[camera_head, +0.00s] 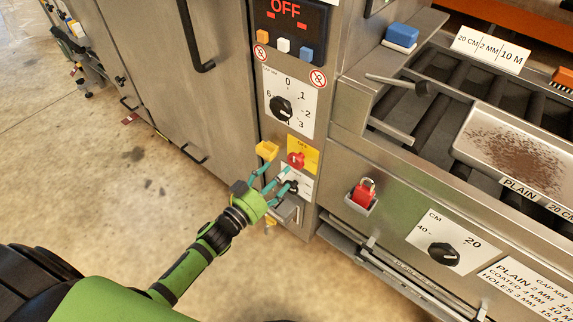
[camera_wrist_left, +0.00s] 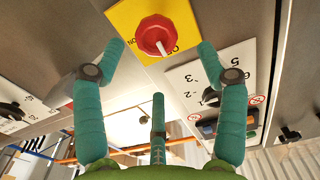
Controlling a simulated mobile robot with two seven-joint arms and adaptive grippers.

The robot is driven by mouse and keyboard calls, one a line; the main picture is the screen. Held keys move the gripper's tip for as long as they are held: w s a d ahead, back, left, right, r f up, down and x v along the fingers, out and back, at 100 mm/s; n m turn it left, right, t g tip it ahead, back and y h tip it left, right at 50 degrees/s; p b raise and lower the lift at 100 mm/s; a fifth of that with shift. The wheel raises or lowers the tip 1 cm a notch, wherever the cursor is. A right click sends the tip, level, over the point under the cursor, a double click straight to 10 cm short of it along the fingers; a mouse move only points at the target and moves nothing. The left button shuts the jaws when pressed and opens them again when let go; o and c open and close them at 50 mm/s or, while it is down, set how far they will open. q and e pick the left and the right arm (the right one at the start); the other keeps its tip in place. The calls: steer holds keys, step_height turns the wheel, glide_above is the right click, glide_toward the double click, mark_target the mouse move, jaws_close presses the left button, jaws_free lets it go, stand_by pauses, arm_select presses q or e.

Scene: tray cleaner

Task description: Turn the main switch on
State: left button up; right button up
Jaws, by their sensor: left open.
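The main switch is a red round knob (camera_head: 296,160) on a yellow plate (camera_head: 312,155) on the machine's front. In the left wrist view the knob (camera_wrist_left: 156,35) has a white mark pointing toward the plate's OFF lettering. My left gripper (camera_head: 275,180) is in front of the panel, just below and left of the knob. In the wrist view its teal fingers (camera_wrist_left: 160,70) are spread wide, one on either side of the knob, with the third below. No finger visibly touches the knob. The right gripper is not in view.
The display (camera_head: 289,25) above reads OFF. A gap dial (camera_head: 281,108) sits above the switch, and another black knob (camera_head: 291,187) below. A red padlock (camera_head: 365,192) is to the right. A yellow block (camera_head: 266,150) juts out left of the switch. Floor at left is mostly clear.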

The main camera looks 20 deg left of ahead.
mark_target(294, 161)
arm_select(q)
steer(key=x, duration=0.6)
steer(key=shift+w+d, duration=0.1)
steer(key=shift+r, duration=0.1)
steer(key=c, duration=1.1)
